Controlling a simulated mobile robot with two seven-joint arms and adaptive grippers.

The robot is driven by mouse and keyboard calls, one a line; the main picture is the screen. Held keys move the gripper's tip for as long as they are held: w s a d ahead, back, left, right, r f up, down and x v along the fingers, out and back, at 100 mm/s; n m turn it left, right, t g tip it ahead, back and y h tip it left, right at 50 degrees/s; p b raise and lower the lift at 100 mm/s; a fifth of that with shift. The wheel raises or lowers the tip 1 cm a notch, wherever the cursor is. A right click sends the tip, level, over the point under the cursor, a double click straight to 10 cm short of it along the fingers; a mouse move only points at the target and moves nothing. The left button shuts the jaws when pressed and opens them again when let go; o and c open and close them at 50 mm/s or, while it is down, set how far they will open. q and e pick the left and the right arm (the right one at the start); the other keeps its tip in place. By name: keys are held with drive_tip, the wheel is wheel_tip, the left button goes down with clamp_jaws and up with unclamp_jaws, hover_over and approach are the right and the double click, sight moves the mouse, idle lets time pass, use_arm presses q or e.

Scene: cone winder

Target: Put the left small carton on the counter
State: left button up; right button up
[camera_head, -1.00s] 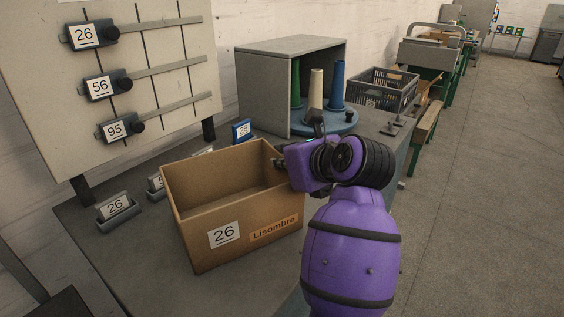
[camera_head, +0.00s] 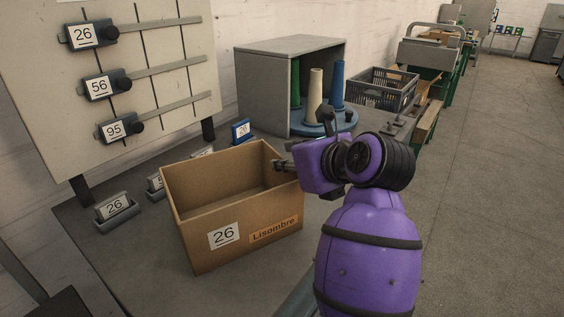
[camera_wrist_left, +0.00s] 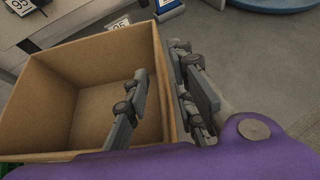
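The small cardboard carton (camera_head: 205,215), labelled 26 and Lisombre, is open-topped and stands upright on the grey counter (camera_head: 125,265). It also fills the left of the left wrist view (camera_wrist_left: 50,105). My left gripper (camera_head: 283,165) is at the carton's right wall in the head view. In the left wrist view, the left gripper (camera_wrist_left: 163,95) is open, with one finger over the carton's inside and the other outside the wall. Gaps show between the fingers and the wall. My right gripper is in neither view.
A board (camera_head: 160,60) with tags 26, 56 and 95 stands behind the counter. Card holders (camera_head: 117,210) stand left of the carton. A grey shelter (camera_head: 265,85) with coloured cones on a blue disc (camera_head: 330,126) and a grey crate (camera_head: 380,90) lie beyond.

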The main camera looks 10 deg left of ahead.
use_arm(q)
drive_tip(key=v, duration=0.9)
drive_tip(key=shift+s+d, duration=0.1)
